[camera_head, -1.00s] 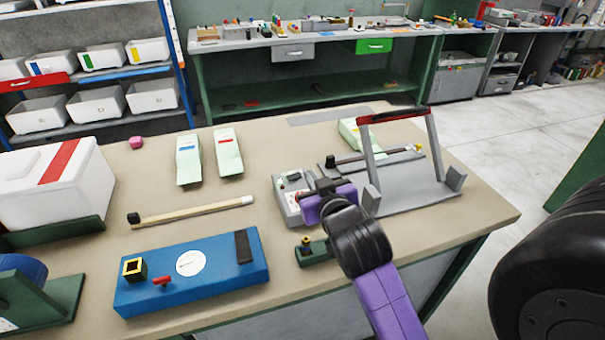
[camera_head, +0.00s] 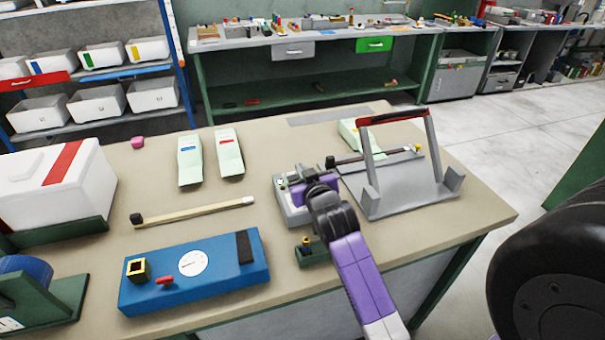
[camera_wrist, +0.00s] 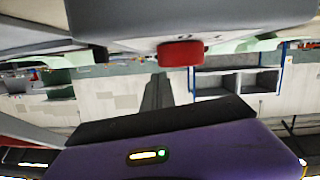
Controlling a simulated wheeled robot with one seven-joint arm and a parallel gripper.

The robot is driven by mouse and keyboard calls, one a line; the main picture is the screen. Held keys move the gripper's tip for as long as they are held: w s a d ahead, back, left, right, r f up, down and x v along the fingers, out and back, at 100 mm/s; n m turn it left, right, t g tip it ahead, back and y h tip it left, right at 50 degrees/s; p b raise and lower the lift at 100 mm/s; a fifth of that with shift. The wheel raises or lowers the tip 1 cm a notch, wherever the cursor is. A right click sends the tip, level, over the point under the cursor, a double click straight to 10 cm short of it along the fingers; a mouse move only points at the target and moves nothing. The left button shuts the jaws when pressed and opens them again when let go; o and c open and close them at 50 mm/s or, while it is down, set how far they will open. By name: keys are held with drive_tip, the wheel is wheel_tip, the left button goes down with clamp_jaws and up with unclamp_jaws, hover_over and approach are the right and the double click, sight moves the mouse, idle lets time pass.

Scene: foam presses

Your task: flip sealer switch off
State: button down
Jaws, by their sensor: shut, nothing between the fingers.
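A small grey control box (camera_head: 286,207) with small knobs and lights on top stands at the right-middle of the bench, left of the grey frame sealer (camera_head: 400,196) with its raised red-and-black handle. My purple gripper (camera_head: 301,190) is shut and empty, at the top of the control box, and covers part of it. In the wrist view a grey body (camera_wrist: 110,20) with a red knob-like part (camera_wrist: 181,53) fills the top, apart from my purple gripper housing below it. I cannot tell whether the red part is the switch, or whether my fingers touch the box.
A blue box (camera_head: 215,280) with a dial lies front left, and a small green block (camera_head: 312,255) stands just below my wrist. A wooden stick (camera_head: 195,212) and two pale green packs (camera_head: 189,160) lie further left. The bench has free room between them.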

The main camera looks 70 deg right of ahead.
drive_tip(key=shift+s+d+f, duration=0.1)
drive_tip(key=shift+f, duration=0.7)
drive_tip(key=shift+f+m, duration=0.4)
wheel_tip(320, 180, up, 20)
drive_tip(key=shift+p, duration=0.4)
drive_tip(key=shift+r, duration=0.1)
drive_tip(key=shift+d, duration=0.1)
